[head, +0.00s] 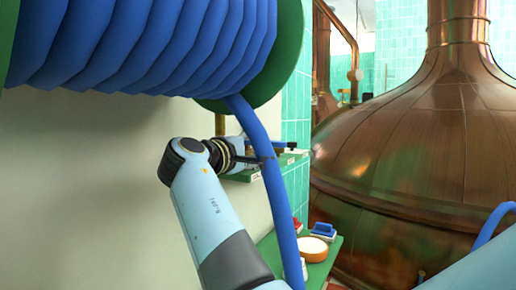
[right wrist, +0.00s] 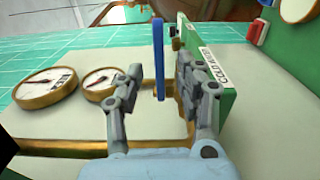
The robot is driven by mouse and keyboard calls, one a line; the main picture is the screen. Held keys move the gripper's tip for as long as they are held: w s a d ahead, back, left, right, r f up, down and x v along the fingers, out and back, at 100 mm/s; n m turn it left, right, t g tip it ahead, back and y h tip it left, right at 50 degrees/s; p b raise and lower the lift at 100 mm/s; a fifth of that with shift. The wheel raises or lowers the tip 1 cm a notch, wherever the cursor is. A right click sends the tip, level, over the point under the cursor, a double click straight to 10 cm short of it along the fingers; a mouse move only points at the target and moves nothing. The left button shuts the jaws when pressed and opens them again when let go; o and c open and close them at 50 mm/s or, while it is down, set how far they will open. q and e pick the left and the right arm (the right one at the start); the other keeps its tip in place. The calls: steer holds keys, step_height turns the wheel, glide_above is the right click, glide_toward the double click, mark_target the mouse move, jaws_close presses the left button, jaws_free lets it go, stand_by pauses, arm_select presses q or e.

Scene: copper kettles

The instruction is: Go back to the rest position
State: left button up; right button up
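My right arm rises from the bottom of the head view and bends right at the wrist. The right gripper (right wrist: 158,80) points at a thin blue part (right wrist: 158,60), seen edge-on between and beyond its fingers. The fingers are apart, with a gap on each side of the blue part. In the head view the gripper (head: 262,157) is small and partly hidden behind a hanging blue hose (head: 272,190). Beside it is a green shelf (head: 245,178); its label reads COLD WATER in the wrist view. My left gripper is in neither view.
A blue hose reel (head: 160,45) fills the upper left, above my arm. A lower green shelf (head: 318,268) holds an orange-rimmed round thing (head: 312,249) and brushes (head: 323,229). A large copper kettle (head: 410,160) stands right. Two round gauges (right wrist: 47,88) (right wrist: 100,84) sit on the pale wall.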

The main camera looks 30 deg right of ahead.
steer(key=s+d+f+m+g+y, duration=0.1)
steer(key=s+f+y, duration=0.2)
steer(key=s+f, duration=0.65)
steer(key=s+d+f+m+g+y, duration=0.1)
steer(key=s+d+f+m+y, duration=0.15)
steer(key=s+f, duration=0.7)
steer(key=s+a+f+g+y, duration=0.2)
steer(key=s+a+f+y, duration=0.35)
steer(key=s, duration=0.45)
steer(key=s+a+f+g+y, duration=0.1)
steer(key=s+a+f+y, duration=0.45)
steer(key=s, duration=0.55)
step_height(320, 180, down, 24)
steer(key=s+d+m+g+h+p, duration=0.1)
steer(key=s+d, duration=0.1)
steer(key=s, duration=0.1)
steer(key=s+d+f+g+p, duration=0.1)
steer(key=s+f, duration=1.4)
steer(key=s, duration=0.3)
steer(key=shift+s+d, duration=0.15)
steer(key=shift+s, duration=0.1)
